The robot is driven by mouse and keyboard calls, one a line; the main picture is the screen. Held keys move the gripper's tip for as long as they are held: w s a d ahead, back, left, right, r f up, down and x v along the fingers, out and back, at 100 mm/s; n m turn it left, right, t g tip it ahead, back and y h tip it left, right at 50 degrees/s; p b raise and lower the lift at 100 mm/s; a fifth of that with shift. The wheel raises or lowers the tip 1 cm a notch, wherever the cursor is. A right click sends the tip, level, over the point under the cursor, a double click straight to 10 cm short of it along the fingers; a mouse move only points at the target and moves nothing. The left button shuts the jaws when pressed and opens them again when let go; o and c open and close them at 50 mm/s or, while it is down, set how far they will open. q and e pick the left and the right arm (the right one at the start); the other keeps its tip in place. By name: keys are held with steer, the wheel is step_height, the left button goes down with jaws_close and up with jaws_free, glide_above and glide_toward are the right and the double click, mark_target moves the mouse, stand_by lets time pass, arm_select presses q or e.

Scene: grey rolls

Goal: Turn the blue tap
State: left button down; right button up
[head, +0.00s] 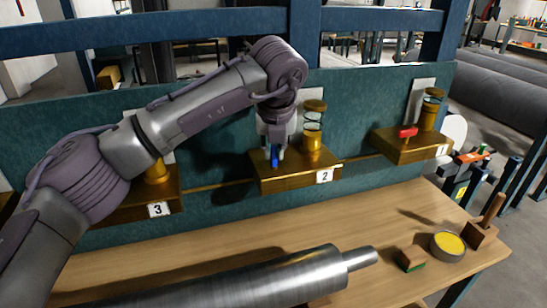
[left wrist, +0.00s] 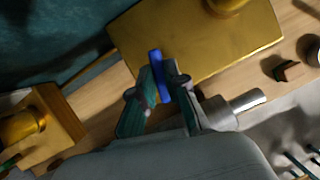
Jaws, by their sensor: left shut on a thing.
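My left gripper (head: 271,158) reaches down over this block from above and is shut on the blue tap. In the left wrist view, the blue tap handle (left wrist: 156,67) stands between the two fingers (left wrist: 160,88), above the brass-coloured block top (left wrist: 210,45). The fingers hide part of the tap. My right gripper is in neither view.
A block with a red tap (head: 408,132) is at the right, and block 3 (head: 158,208) is at the left, behind my arm. A metal roll (head: 230,280) lies along the table front.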

arm_select(q)
steer(key=shift+n+b, duration=0.45)
steer(key=shift+n, duration=0.35)
steer(key=shift+y, duration=0.3)
steer(key=c, duration=1.2)
jaws_free()
steer(key=v, duration=1.2)
steer(key=shift+w+d, duration=0.1)
steer(key=shift+w, duration=0.05)
steer(key=shift+r, duration=0.15)
